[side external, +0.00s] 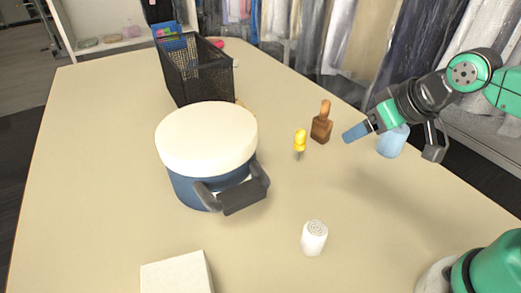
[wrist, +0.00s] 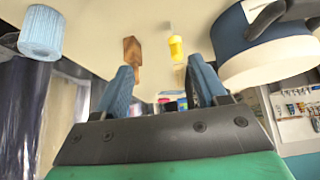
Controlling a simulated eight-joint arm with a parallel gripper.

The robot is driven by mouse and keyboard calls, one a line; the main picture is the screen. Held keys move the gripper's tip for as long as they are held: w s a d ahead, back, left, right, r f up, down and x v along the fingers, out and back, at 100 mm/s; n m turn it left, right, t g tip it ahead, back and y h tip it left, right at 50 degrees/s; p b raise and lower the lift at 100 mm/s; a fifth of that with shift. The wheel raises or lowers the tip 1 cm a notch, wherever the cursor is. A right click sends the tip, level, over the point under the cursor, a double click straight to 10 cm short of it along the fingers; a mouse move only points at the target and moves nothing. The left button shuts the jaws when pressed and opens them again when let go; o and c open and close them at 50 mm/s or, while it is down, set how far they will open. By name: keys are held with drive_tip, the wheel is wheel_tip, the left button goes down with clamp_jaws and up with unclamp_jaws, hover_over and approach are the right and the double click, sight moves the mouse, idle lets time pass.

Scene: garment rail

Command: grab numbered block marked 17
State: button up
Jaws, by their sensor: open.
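No block with a readable 17 shows in either view. A brown wooden piece with a narrow neck (side external: 321,124) stands on the table; it also shows in the wrist view (wrist: 132,50), just beyond one finger. No number can be read on it. My gripper (side external: 359,132) is raised above the table, right of the wooden piece and apart from it. In the wrist view, the gripper's two blue fingers (wrist: 161,84) are spread with nothing held between them. Small colored items (side external: 170,34) sit by the black mesh basket (side external: 199,71), too small to read.
A blue pot (side external: 187,189) with a thick white lid stands mid-table. A yellow-topped item (side external: 300,138) is beside the wooden piece. A white cylinder (side external: 314,238) and white box (side external: 178,274) are nearer. A light blue cylinder (side external: 392,142) is behind my gripper. Hanging garments line the back.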

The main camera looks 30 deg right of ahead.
wheel_tip(320, 180, up, 4)
drive_tip(key=r, duration=0.1)
drive_tip(key=m+t+y, duration=0.4)
drive_tip(key=m+y, duration=0.4)
drive_tip(key=m, duration=2.1)
hover_over(317, 118)
drive_tip(key=s+d, duration=0.3)
drive_tip(key=s, duration=0.1)
wheel_tip(317, 118, down, 10)
drive_tip(key=shift+f+x, duration=0.1)
drive_tip(key=shift+x, duration=1.3)
drive_tip(key=shift+f+x, duration=0.15)
drive_tip(key=shift+x, duration=1.25)
drive_tip(key=shift+s, duration=0.1)
clamp_jaws()
